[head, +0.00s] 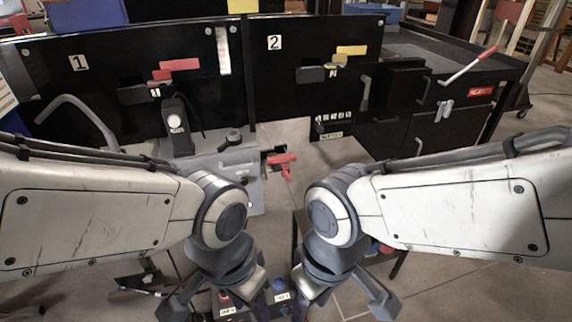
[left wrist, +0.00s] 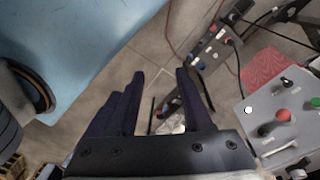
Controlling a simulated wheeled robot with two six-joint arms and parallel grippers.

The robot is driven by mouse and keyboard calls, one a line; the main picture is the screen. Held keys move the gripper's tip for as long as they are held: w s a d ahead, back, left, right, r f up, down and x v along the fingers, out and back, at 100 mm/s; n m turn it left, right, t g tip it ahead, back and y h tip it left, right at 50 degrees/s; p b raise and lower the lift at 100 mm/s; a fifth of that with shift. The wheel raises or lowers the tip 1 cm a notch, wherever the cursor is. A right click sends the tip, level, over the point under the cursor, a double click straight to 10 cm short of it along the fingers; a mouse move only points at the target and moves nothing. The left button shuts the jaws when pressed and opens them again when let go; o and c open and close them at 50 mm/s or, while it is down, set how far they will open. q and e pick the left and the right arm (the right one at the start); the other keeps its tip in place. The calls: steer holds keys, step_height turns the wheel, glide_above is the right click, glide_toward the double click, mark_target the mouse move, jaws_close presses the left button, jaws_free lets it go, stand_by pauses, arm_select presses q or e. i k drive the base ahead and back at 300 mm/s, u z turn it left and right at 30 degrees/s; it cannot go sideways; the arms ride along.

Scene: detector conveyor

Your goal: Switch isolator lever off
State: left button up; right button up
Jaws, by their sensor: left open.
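A red lever-like handle (head: 282,165) sticks out from the right side of a grey box (head: 240,165) in the middle of the head view. A second lever, pale with a red grip (head: 486,53), slants up from the black bench at the right. I cannot tell which is the isolator lever. My left gripper (left wrist: 160,78) is open and empty in the left wrist view, above the floor. Both wrists hang low in the head view, well apart from both levers.
Black panels marked 1 (head: 78,63) and 2 (head: 274,42) stand behind, with red and yellow tabs. In the left wrist view, a grey control box (left wrist: 282,120) with red and green knobs is at the right, and a blue surface (left wrist: 85,45) fills the upper left.

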mark_target(281, 158)
steer(key=k, duration=0.65)
steer(key=z, duration=0.75)
steer(key=i, duration=1.6)
steer(key=u, duration=0.7)
